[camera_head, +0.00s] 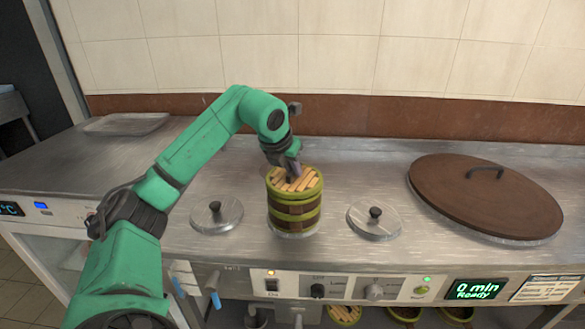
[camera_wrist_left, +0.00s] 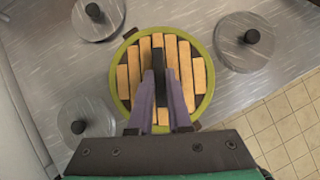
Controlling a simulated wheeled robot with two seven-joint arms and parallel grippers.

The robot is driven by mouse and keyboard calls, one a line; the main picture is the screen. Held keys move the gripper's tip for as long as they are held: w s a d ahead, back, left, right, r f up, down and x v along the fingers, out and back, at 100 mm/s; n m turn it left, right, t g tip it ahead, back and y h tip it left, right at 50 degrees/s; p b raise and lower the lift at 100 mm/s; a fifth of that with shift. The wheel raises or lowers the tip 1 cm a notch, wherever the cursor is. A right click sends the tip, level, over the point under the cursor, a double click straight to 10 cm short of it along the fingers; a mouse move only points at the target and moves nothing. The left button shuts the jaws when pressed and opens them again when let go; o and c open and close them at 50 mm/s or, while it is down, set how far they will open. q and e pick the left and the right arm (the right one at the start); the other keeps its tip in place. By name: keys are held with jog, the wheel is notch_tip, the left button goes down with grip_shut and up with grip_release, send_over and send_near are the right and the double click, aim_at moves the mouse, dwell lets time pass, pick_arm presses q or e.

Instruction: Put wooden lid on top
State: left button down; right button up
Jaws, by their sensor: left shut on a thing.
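A round wooden lid (camera_head: 308,184) with pale slats and a yellow-green rim is at the top of a banded brown and green wooden pot (camera_head: 295,212). The pot stands upright on the steel counter. My left gripper (camera_head: 290,172) points down over the lid and is shut on its dark handle. In the left wrist view, the two purple fingers (camera_wrist_left: 167,90) sit either side of the dark handle (camera_wrist_left: 158,62), and the lid (camera_wrist_left: 198,75) hides nearly all of the pot. I cannot tell whether the lid fully rests on the rim. My right gripper is out of view.
Small steel lids with black knobs lie left (camera_head: 217,214) and right (camera_head: 374,220) of the pot. A large brown lid (camera_head: 485,197) lies at the right. A flat tray (camera_head: 127,124) is at the back left. Several green-rimmed round things (camera_head: 343,315) show below the control panel.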

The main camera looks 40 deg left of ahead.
pick_arm(q)
jog(key=shift+f+b, duration=0.3)
jog(key=shift+f, duration=0.15)
jog(key=c, duration=1.1)
grip_release()
jog(key=shift+c, duration=0.2)
jog(key=shift+r, duration=0.1)
jog(key=p+v, duration=0.4)
jog(key=v, duration=0.7)
